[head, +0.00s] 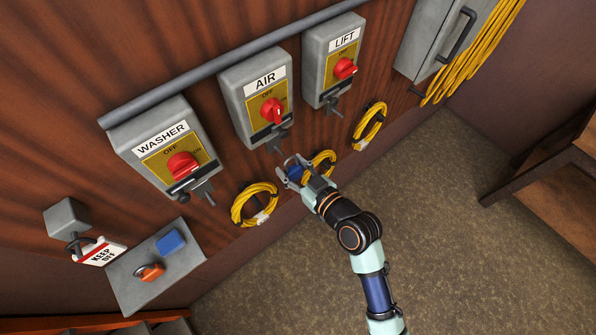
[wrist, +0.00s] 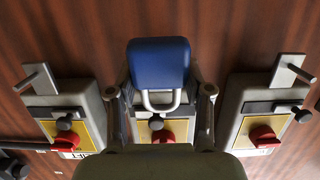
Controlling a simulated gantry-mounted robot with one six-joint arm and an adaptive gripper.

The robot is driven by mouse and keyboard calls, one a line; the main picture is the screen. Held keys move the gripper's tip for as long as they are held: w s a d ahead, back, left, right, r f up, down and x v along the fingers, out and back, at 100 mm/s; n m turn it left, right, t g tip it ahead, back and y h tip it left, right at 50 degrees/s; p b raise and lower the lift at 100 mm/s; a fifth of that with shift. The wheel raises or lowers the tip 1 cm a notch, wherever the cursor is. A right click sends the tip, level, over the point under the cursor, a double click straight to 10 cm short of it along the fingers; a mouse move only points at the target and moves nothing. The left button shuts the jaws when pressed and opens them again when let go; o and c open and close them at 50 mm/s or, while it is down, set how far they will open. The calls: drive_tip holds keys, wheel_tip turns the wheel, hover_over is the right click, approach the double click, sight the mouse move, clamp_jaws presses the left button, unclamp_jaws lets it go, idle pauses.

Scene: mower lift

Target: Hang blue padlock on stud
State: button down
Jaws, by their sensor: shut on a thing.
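My gripper (head: 292,172) is shut on a blue padlock (head: 296,174), just below and in front of the AIR switch box (head: 256,93). In the wrist view the padlock (wrist: 160,62) sits between the two fingers (wrist: 160,92), its grey shackle (wrist: 160,104) toward the middle box. A grey stud with a bracket (head: 280,139) sticks out under the AIR box; the padlock hides that spot in the wrist view. Similar studs show under the LIFT box (head: 335,108) and the WASHER box (head: 205,192). The padlock appears apart from the AIR stud.
Coiled yellow cables (head: 254,204) hang below the boxes, one close behind my gripper. A grey shelf plate (head: 127,288) at lower left holds an orange padlock (head: 150,272) and a blue block (head: 171,242). A KEEP OFF tag (head: 100,252) hangs beside it. The floor (head: 440,230) is clear.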

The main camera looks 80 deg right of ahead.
drive_tip(key=shift+x, duration=2.15)
drive_tip(key=shift+f, duration=0.1)
drive_tip(key=shift+c, duration=1.9)
unclamp_jaws()
drive_tip(key=shift+s+a, duration=0.1)
drive_tip(key=v, duration=1.1)
drive_tip(key=shift+s+a, duration=0.25)
drive_tip(key=shift+s, duration=0.1)
